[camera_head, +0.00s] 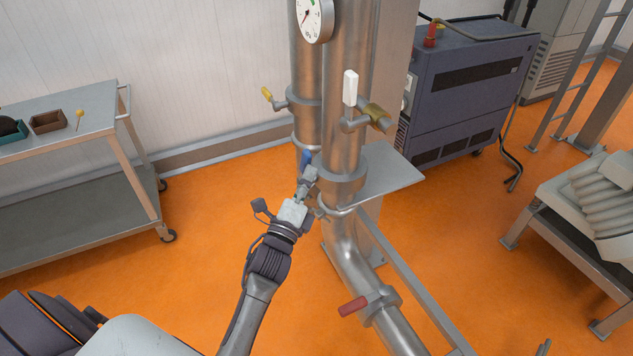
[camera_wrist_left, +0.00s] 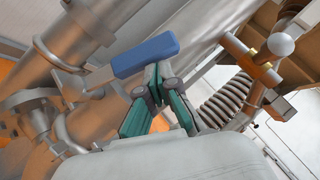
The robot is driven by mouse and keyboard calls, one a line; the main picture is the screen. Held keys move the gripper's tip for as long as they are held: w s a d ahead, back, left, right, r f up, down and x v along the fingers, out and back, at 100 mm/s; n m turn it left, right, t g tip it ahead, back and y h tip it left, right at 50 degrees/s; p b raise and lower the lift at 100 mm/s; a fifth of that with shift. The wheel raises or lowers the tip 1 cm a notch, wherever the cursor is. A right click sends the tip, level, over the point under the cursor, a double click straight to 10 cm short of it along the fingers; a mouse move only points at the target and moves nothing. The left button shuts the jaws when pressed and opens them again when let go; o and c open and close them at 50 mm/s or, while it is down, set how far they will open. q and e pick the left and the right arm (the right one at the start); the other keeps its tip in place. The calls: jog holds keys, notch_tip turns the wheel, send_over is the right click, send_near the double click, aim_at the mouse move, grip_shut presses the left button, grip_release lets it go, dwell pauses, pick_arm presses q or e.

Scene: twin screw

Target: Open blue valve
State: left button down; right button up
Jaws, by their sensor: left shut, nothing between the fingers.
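The blue valve handle (camera_head: 306,159) is on the vertical steel pipe in the middle of the head view, partly hidden behind the pipe fittings and my gripper. In the left wrist view the blue handle (camera_wrist_left: 146,54) lies across the picture, just beyond my fingertips. My left gripper (camera_head: 303,187) reaches up to the handle from below. In the left wrist view the left gripper's fingers (camera_wrist_left: 158,80) are together, with nothing between them. Their tips are at or very close to the handle's edge; I cannot tell whether they touch. My right gripper is not in view.
Yellow valve handles (camera_head: 267,94) and a white handle (camera_head: 351,88) sit higher on the pipes. A red handle (camera_head: 353,306) is on the lower pipe. A gauge (camera_head: 314,18) is above. A cart (camera_head: 60,90) stands left, a dark blue machine (camera_head: 465,90) behind right.

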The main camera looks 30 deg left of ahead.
aim_at(303, 159)
pick_arm(q)
jog(key=shift+w+a+r, duration=0.25)
jog(key=shift+a+r, duration=0.05)
jog(key=shift+a, duration=0.2)
jog(key=shift+w+a+r, duration=0.25)
jog(key=shift+a, duration=0.2)
jog(key=shift+w+a+r, duration=0.25)
jog(key=shift+w+a, duration=0.05)
jog(key=shift+a, duration=0.05)
jog(key=shift+r, duration=0.1)
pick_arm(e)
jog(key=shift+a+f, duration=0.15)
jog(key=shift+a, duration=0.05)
pick_arm(q)
jog(key=shift+a+r, duration=0.1)
jog(key=shift+r, duration=0.1)
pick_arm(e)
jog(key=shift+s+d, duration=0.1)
